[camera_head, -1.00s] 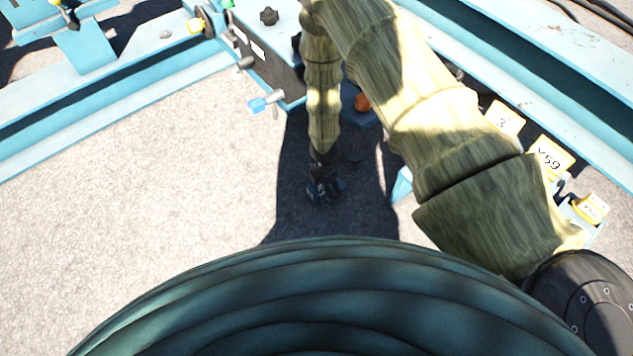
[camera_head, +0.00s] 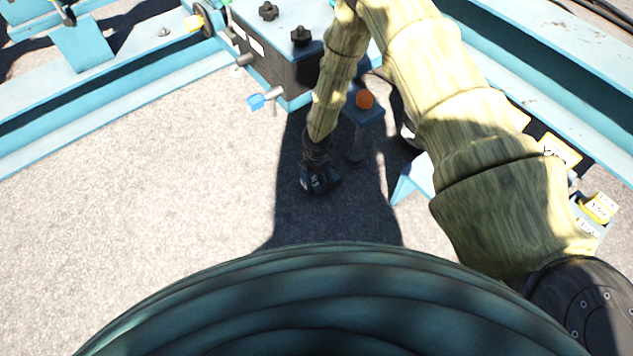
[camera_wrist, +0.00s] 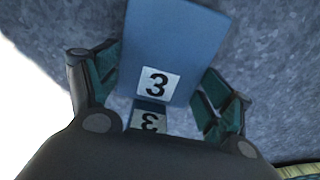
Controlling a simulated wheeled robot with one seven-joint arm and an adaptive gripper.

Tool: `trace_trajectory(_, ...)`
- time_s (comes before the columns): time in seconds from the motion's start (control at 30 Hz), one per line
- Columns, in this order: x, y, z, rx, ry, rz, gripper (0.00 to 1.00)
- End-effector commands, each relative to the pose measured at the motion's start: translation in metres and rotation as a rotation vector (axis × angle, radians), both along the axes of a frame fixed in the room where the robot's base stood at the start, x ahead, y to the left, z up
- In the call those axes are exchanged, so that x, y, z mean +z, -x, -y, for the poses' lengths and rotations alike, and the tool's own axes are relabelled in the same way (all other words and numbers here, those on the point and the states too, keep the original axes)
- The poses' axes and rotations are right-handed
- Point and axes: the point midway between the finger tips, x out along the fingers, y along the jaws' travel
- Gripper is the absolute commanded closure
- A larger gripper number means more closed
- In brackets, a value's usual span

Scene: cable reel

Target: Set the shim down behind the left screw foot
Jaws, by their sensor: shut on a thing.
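The shim (camera_wrist: 165,50) is a flat blue plate with a white label bearing a black 3. It sits between the dark green finger pads of my gripper (camera_wrist: 162,88), which is shut on it. A second, inverted 3 shows below it in the wrist view. In the head view my gripper (camera_head: 320,181) points down, low over shaded ground; the shim cannot be made out there. An orange-topped post on a blue bracket (camera_head: 362,115) stands just right of and beyond my gripper. It may be a screw foot, but I cannot tell whether it is the left one.
Blue rails (camera_head: 100,105) run behind. Yellow labels (camera_head: 598,208) show at right. Gravel at left is clear.

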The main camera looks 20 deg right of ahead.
Motion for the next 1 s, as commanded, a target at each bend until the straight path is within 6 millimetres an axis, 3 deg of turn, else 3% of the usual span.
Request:
trace_trajectory(0.13,-0.018,-0.001,0.0,-0.001,0.0,0.002,0.75)
trace_trajectory(0.6,-0.021,-0.001,0.0,-0.001,0.0,0.002,0.75)
trace_trajectory(0.63,-0.022,-0.001,0.0,-0.001,0.001,0.001,0.16)
trace_trajectory(0.7,-0.021,-0.001,0.0,-0.001,0.001,0.001,0.04)
trace_trajectory(0.73,-0.021,-0.001,0.0,-0.001,0.001,0.001,0.0)
trace_trajectory(1.0,-0.022,-0.001,0.0,-0.001,0.0,0.001,0.0)
